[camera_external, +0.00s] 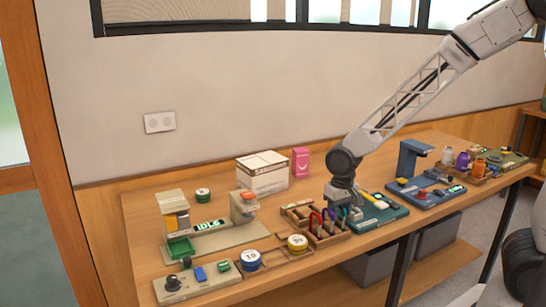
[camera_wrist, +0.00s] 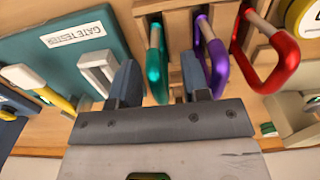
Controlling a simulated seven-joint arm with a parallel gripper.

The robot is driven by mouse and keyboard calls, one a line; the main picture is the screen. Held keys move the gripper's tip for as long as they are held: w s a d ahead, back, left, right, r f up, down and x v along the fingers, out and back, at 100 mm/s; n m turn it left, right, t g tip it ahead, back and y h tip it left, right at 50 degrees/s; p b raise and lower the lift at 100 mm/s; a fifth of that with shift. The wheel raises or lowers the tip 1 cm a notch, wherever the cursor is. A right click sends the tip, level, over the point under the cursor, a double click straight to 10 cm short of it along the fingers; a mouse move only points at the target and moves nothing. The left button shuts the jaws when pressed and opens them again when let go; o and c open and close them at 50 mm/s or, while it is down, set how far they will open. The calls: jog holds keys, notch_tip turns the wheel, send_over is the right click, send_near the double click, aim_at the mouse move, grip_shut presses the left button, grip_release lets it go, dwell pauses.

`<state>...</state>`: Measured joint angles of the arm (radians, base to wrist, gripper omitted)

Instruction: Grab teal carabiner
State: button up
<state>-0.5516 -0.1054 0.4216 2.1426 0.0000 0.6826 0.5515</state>
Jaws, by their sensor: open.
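The teal carabiner (camera_wrist: 156,62) hangs in a slot of a wooden rack (camera_wrist: 180,18) in the wrist view. My gripper (camera_wrist: 160,66) is open, with one finger on each side of the teal carabiner in that view; I cannot tell whether either finger touches it. The purple carabiner (camera_wrist: 216,68) hangs just right of the right finger, close to it. The red carabiner (camera_wrist: 283,68) hangs farther right. In the external view my gripper (camera_external: 346,212) is low over the rack's right end and partly hides the carabiners there.
A teal gate tester board (camera_wrist: 80,40) with a pale metal bracket (camera_wrist: 98,68) lies close beside the left finger. Yellow tape rolls (camera_external: 297,243) stand left of the rack in the external view. A white box (camera_external: 263,173) stands behind on the bench.

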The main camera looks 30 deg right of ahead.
grip_shut()
jog(key=shift+r, duration=0.1)
dwell(0.3)
jog(key=shift+r, duration=0.75)
notch_tip(320, 180, up, 2)
jog(key=shift+r, duration=0.1)
jog(key=s+d+r, duration=0.1)
jog(key=s+d, duration=0.7)
jog(key=s, duration=0.5)
jog(key=shift+s, duration=0.4)
jog(key=shift+r, duration=0.1)
